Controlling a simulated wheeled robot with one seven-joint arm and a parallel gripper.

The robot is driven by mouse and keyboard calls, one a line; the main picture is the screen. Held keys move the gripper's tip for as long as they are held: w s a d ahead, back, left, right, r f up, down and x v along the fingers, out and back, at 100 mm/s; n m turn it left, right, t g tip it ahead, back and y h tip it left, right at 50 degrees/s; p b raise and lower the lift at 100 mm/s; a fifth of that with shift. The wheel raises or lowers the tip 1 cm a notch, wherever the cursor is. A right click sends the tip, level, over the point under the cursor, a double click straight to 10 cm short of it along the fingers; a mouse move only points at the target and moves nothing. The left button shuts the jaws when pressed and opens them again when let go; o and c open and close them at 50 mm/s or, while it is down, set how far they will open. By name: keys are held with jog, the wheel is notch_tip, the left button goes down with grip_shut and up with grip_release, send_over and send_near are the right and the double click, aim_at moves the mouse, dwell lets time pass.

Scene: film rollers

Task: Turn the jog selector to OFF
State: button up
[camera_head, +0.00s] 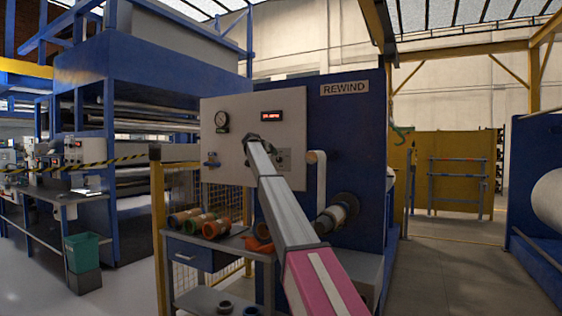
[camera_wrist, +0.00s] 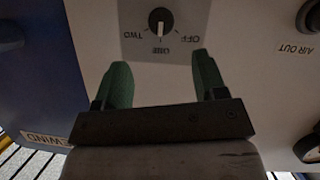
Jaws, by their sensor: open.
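The jog selector (camera_wrist: 160,20) is a round black knob with a white pointer line on a grey plate, near the top of the wrist view. The upside-down labels TWO, ONE and OFF surround its lower side, and the pointer line appears to be toward ONE. OFF (camera_wrist: 182,40) is at the lower right of the knob. My gripper (camera_wrist: 162,74) is open with green fingertips, below the knob in the picture, apart from it and empty between the fingers.
A black fitting (camera_wrist: 311,15) marked AIR OUT is to the right in the wrist view. The head view shows a gauge (camera_head: 222,120) and red display (camera_head: 271,115) on the panel. A bench (camera_head: 207,243) with several rollers stands below.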

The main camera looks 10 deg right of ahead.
aim_at(278, 159)
jog(key=x, duration=0.9)
jog(key=shift+w+f, duration=0.1)
jog(key=shift+w, duration=0.05)
jog(key=shift+c, duration=0.3)
jog(key=c, duration=0.9)
